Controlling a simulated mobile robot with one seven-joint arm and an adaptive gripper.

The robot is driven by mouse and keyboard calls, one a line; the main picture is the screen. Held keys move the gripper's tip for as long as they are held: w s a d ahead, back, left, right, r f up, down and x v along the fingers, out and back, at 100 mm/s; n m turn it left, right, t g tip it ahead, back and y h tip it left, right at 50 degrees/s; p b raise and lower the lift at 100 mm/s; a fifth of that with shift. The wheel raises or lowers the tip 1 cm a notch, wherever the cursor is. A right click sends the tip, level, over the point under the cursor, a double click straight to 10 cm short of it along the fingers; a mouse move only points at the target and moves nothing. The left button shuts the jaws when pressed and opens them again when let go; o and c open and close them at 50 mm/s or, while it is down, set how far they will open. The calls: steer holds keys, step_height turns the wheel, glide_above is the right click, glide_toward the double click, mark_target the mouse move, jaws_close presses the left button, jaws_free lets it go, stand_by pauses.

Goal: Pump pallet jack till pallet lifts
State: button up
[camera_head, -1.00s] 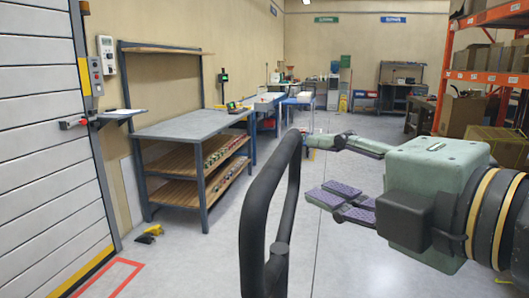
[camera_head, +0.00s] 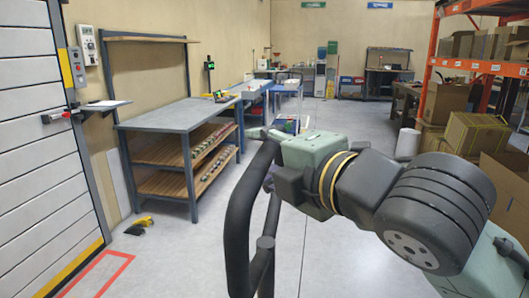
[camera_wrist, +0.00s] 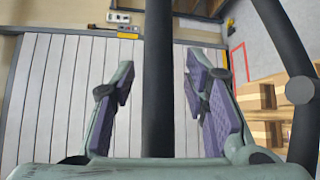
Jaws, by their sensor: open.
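The pallet jack handle (camera_head: 238,215) is a black loop standing upright in the lower middle of the head view. My gripper reaches it from the right, and its green body (camera_head: 312,150) shows beside the loop, with its fingers largely hidden behind it. In the wrist view my gripper (camera_wrist: 162,80) is open, with its purple-padded fingers on either side of a black handle bar (camera_wrist: 157,120). Gaps show between the bar and both fingers. A second black bar of the handle (camera_wrist: 285,45) runs down the right side. A wooden pallet (camera_wrist: 262,98) shows partly at the right.
A grey workbench (camera_head: 180,115) with wooden shelves stands at the left, beside a shutter door (camera_head: 40,170). An orange rack (camera_head: 433,65) and cardboard boxes (camera_head: 475,133) stand at the right. A yellow and black item (camera_head: 138,226) lies on the floor. Open floor lies between.

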jaws_close()
stand_by(0.4)
stand_by(0.4)
